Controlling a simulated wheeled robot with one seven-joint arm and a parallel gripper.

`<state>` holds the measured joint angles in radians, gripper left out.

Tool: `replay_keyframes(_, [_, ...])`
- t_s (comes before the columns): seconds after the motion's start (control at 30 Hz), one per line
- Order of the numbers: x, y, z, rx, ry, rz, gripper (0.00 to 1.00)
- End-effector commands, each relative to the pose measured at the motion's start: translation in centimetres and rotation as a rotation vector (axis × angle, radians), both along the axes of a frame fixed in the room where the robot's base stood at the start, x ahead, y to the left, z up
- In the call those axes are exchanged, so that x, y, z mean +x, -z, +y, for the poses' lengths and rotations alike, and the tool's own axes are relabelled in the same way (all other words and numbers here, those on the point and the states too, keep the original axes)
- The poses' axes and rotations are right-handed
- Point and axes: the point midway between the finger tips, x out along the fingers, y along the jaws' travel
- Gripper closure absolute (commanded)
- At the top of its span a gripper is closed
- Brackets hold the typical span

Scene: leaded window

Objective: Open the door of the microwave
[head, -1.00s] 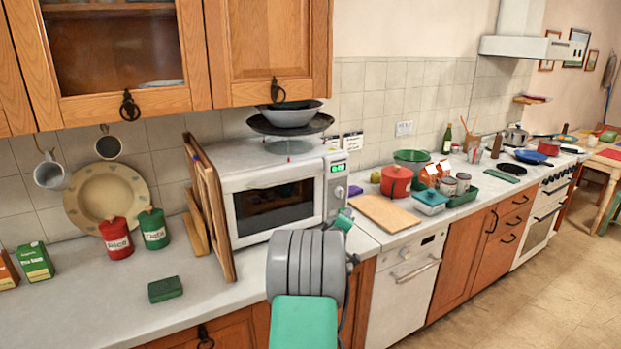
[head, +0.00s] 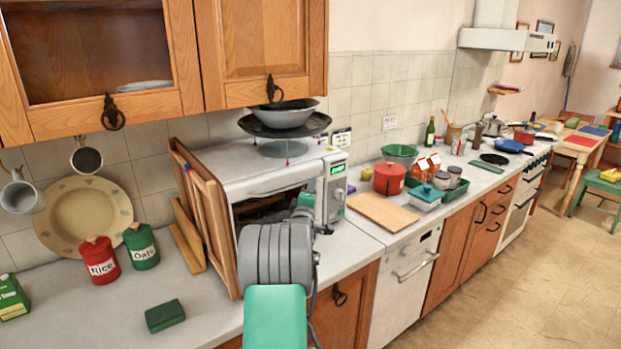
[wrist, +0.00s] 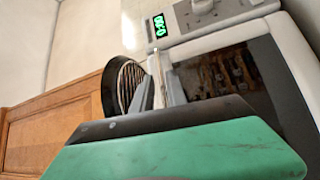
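The white microwave (head: 225,168) stands on the counter with its green-lit display and control panel on the right. Its dark front (head: 250,208) is partly covered by my arm, and I cannot tell for sure whether the door is ajar. In the wrist view, the light door frame (wrist: 222,42) and dark window (wrist: 225,80) fill the right side. My gripper (wrist: 160,85) is at the front of the microwave, close to the control-panel side. Its fingers look close together with a pale strip between them; whether they hold the door edge is unclear.
A bowl on a dark pan (head: 284,122) sits on the microwave. Wooden boards (head: 208,210) lean against its left side. A cutting board (head: 382,212) and red pot (head: 388,178) are to the right.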

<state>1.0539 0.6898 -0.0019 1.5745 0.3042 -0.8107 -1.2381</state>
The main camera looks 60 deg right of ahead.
Motion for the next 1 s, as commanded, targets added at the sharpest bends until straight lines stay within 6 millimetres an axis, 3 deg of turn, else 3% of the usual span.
replay_keyframes(0.1, [0.7, -0.6, -2.2, 0.001, 0.000, -0.001, 0.82])
replay_keyframes(0.3, [1.3, -0.7, -4.4, 0.003, 0.000, -0.001, 0.82])
replay_keyframes(0.57, [1.2, -0.7, -4.7, 0.002, 0.003, -0.001, 0.82])
replay_keyframes(0.8, [1.2, -0.7, -4.7, 0.002, 0.003, -0.001, 1.00])
replay_keyframes(1.0, [1.2, -0.6, -4.7, 0.002, 0.003, -0.001, 1.00])
